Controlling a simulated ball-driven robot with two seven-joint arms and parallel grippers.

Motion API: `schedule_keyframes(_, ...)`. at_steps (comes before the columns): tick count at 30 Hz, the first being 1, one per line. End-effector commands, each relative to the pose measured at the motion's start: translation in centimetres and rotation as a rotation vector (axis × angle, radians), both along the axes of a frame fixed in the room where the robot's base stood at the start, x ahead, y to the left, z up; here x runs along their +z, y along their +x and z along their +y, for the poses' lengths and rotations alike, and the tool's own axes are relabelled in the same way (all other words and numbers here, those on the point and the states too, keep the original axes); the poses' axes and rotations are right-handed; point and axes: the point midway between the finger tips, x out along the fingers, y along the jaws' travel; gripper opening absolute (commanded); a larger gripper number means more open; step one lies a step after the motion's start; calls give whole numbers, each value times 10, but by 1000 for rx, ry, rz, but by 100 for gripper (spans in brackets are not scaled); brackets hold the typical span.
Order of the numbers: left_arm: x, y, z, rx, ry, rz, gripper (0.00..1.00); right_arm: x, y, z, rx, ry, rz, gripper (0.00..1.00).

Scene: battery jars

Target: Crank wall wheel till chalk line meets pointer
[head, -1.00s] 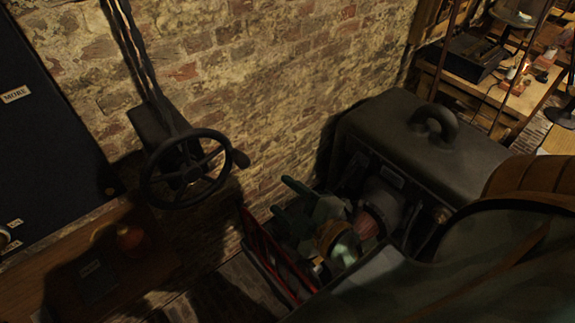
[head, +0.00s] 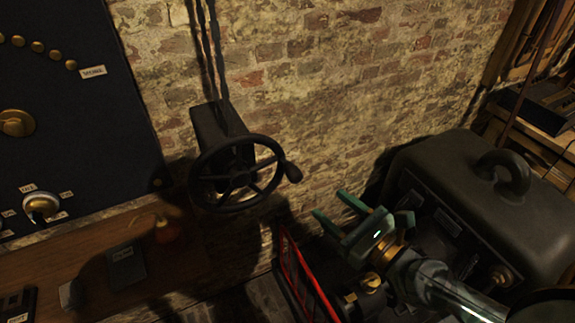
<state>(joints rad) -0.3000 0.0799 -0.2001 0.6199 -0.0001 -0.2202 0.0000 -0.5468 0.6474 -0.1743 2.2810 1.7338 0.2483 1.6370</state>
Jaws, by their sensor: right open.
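The dark wall wheel (head: 237,172) has a spoked rim and sits on a bracket (head: 218,124) fixed to the brick wall. Its crank knob (head: 293,172) sticks out at the rim's right side. I cannot make out a chalk line or a pointer on it. My right gripper (head: 329,204) is open and empty, with its two green fingers pointing up-left toward the wheel. It is to the right of and below the knob, apart from it. My left gripper is not in view.
A dark panel (head: 75,120) with brass studs and a dial is at left, above a wooden shelf (head: 60,265). A red frame (head: 305,270) stands below my right gripper. A bulky dark case with a handle (head: 480,190) is at right. Bare brick wall lies between wheel and case.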

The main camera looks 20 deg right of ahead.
Motion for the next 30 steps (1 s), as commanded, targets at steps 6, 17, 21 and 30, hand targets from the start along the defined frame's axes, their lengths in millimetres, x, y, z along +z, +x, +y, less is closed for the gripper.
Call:
schedule_keyframes(6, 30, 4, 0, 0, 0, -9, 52, 9, 47, 15, -1, 4, -5, 52)
schedule_keyframes(17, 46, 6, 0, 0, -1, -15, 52, 3, 123, 40, 0, 5, 0, 52)
schedule_keyframes(21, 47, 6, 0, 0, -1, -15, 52, 2, 137, 44, 0, 6, 1, 52)
schedule_keyframes(30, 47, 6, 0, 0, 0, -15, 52, 1, 141, 46, 0, 6, 2, 52)
